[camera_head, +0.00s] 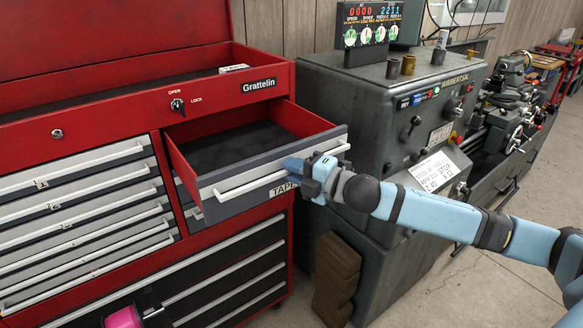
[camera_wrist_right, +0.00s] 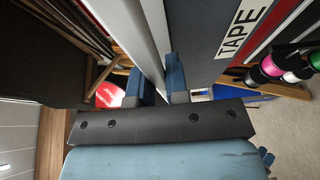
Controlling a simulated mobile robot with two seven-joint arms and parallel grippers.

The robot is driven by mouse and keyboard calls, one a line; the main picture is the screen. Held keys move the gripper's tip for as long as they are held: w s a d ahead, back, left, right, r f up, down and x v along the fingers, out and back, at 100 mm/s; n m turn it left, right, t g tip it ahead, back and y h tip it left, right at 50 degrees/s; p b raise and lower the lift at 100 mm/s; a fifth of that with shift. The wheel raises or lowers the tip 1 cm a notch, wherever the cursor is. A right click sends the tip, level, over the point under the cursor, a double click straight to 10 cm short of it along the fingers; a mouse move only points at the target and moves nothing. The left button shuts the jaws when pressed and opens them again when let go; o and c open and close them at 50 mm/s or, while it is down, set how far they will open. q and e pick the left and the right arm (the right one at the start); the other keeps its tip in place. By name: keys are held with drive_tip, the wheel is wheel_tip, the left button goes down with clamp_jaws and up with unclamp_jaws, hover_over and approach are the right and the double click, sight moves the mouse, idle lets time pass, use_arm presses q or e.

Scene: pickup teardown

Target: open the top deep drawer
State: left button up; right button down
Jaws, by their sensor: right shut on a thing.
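The top deep drawer (camera_head: 265,180) of the red tool chest is pulled well out, its dark-lined inside showing empty. Its grey front has a long silver handle bar and a TAPE label, which also shows in the right wrist view (camera_wrist_right: 241,28). My right gripper (camera_head: 298,168) is at the right part of the drawer front, shut on the silver handle (camera_head: 240,184). In the right wrist view, the two blue fingers of my right gripper (camera_wrist_right: 159,86) stand on either side of the handle bar (camera_wrist_right: 158,30). My left gripper is not in view.
Shallow shut drawers (camera_head: 80,205) fill the chest's left side, and wider shut drawers (camera_head: 225,275) lie below. A pink roll (camera_head: 124,318) shows at the bottom edge. A grey lathe (camera_head: 400,120) stands close on the right, with open floor (camera_head: 450,290) in front.

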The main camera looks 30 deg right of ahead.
idle(0.3)
drive_tip(key=c, duration=1.1)
unclamp_jaws()
drive_tip(key=shift+s, duration=0.1)
drive_tip(key=shift+b+v, duration=1.65)
drive_tip(key=shift+v, duration=5.2)
